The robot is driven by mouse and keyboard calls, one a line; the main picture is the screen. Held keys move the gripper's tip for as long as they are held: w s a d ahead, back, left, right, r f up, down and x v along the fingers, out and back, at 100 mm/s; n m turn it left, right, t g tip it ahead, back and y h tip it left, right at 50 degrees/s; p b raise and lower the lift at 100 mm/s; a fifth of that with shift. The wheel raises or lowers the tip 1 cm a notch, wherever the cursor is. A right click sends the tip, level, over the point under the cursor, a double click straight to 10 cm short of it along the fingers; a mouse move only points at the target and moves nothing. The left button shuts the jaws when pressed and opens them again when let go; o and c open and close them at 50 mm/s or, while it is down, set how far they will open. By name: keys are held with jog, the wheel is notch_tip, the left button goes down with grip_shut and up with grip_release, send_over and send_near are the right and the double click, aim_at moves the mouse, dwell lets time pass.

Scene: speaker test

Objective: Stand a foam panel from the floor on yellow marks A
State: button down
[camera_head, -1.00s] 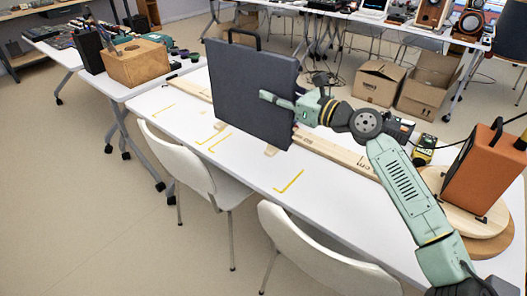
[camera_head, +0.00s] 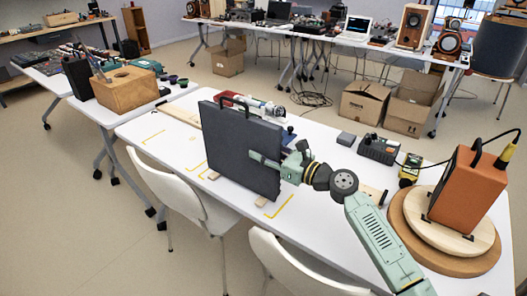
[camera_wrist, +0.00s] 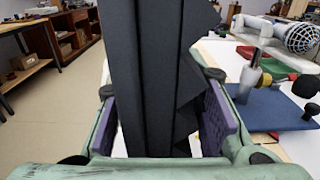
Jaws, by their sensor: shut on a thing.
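My gripper (camera_head: 278,164) is shut on the right-hand edge of a dark grey foam panel (camera_head: 235,145). The panel is upright above the white table (camera_head: 185,205), with a black handle on top and pale wooden feet (camera_head: 261,201) at its lower edge. I cannot tell whether the feet touch the table. In the wrist view the panel (camera_wrist: 145,75) fills the space between the purple pads of my gripper (camera_wrist: 160,125). Yellow corner marks show on the table, one right of the panel (camera_head: 281,208) and one to its left (camera_head: 152,137). No letter A is readable.
Behind the panel lie a white and red device (camera_head: 265,110) and a blue base (camera_wrist: 270,108). An orange speaker (camera_head: 467,188) stands on round wooden boards at the right. White chairs (camera_head: 180,190) stand along the front edge.

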jog(key=c, duration=1.1)
grip_release()
jog(key=shift+f, duration=0.1)
jog(key=p+v, duration=0.1)
jog(key=v, duration=1.1)
jog(key=shift+p, duration=0.3)
